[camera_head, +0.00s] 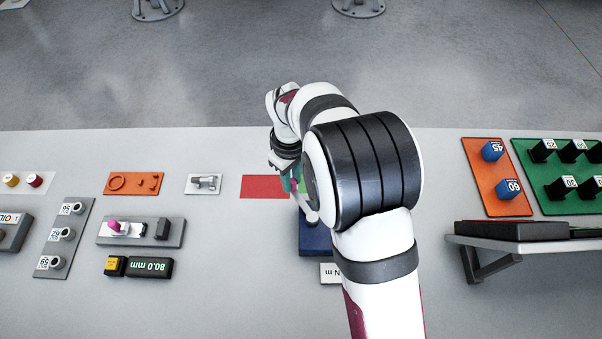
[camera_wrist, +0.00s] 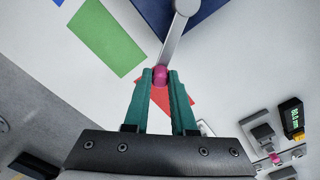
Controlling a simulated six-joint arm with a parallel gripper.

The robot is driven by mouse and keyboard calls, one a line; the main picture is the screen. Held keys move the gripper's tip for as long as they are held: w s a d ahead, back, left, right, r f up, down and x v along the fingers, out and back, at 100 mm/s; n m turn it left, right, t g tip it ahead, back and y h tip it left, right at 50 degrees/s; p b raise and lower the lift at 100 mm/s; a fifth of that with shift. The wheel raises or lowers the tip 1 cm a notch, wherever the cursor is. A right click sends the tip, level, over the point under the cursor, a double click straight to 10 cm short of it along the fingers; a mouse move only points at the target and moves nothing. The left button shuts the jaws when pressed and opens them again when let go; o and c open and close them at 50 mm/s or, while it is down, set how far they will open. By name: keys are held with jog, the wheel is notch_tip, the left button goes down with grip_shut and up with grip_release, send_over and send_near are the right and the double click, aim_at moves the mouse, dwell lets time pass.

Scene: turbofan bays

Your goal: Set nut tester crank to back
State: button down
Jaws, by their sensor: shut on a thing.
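The nut tester has a dark blue base (camera_head: 313,238), which also shows at the top of the wrist view (camera_wrist: 205,10). Its grey crank arm (camera_wrist: 176,40) runs from the base to a magenta knob (camera_wrist: 161,75). My gripper (camera_wrist: 161,76) is shut on that knob with its teal fingers, one on each side. In the head view my gripper (camera_head: 290,182) is over the bench beyond the base, and my arm hides much of the crank. A red patch (camera_head: 262,187) lies left of the fingers. A green patch (camera_wrist: 105,38) lies apart from the knob.
A white label (camera_head: 329,272) stands in front of the base. A grey fixture with a pink knob (camera_head: 114,226) and an 80.0 mm display (camera_head: 150,267) are to the left. Orange (camera_head: 483,177) and green (camera_head: 527,151) socket boards and a shelf (camera_head: 478,242) are at right.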

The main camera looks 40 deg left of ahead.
jog(key=s+n, duration=0.2)
jog(key=shift+s+a+n, duration=0.1)
jog(key=shift+n, duration=0.3)
jog(key=s+n, duration=0.1)
jog(key=n, duration=0.1)
jog(key=s+n, duration=0.1)
jog(key=shift+s+d+n, duration=0.25)
jog(key=shift+s+n, duration=0.05)
jog(key=shift+s, duration=0.05)
jog(key=shift+s+d+n, duration=0.4)
jog(key=shift+s+n, duration=0.35)
jog(key=shift+n, duration=0.45)
jog(key=shift+s+d+n, duration=0.35)
jog(key=shift+s+n, duration=0.05)
jog(key=shift+n, duration=0.3)
jog(key=shift+s+d+n, duration=0.3)
jog(key=shift+s+n, duration=0.1)
jog(key=shift+n, duration=0.3)
jog(key=c, duration=0.7)
grip_release()
jog(key=shift+c, duration=0.2)
